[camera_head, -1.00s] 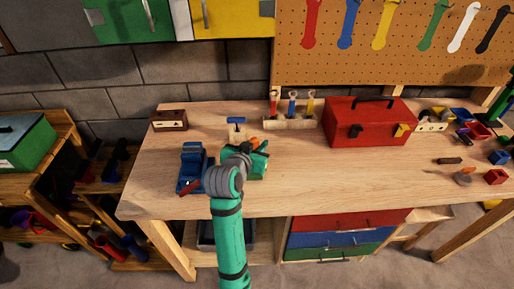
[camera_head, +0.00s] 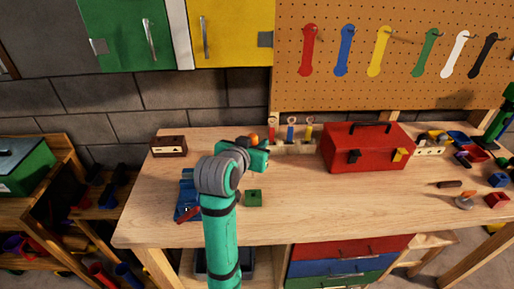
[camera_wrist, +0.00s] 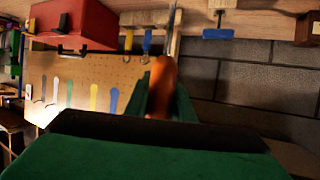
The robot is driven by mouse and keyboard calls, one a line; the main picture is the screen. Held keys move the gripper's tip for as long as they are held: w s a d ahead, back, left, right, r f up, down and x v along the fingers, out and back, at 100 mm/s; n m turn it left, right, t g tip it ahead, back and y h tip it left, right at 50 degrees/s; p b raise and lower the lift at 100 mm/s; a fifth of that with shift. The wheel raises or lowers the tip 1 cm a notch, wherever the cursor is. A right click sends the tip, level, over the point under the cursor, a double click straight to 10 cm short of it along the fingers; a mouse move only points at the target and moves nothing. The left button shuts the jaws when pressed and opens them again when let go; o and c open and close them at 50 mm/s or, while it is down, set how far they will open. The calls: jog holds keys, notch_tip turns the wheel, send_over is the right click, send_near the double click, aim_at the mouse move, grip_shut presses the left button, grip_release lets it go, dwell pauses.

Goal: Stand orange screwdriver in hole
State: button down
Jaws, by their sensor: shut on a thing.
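The orange screwdriver (camera_head: 253,137) is in my gripper (camera_head: 257,153), held above the workbench. Its orange handle (camera_wrist: 162,85) shows between the fingers in the wrist view. My gripper is shut on it. A thin shaft-like strip shows beyond the handle, but its tip is unclear. A wooden rack (camera_head: 292,149) with red, blue and yellow tools stands at the back, just right of my gripper; its left end is partly hidden. The rack also shows in the wrist view (camera_wrist: 145,17). I cannot make out a free hole in it.
A small green block (camera_head: 254,197) with a dark centre lies on the bench (camera_head: 340,205) in front of my gripper. A red toolbox (camera_head: 367,148) stands right of the rack. A blue vise-like object (camera_head: 188,196) and brown box (camera_head: 169,146) are left. The front middle is clear.

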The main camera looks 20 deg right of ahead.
jog(key=shift+r, duration=1.8)
dwell(0.4)
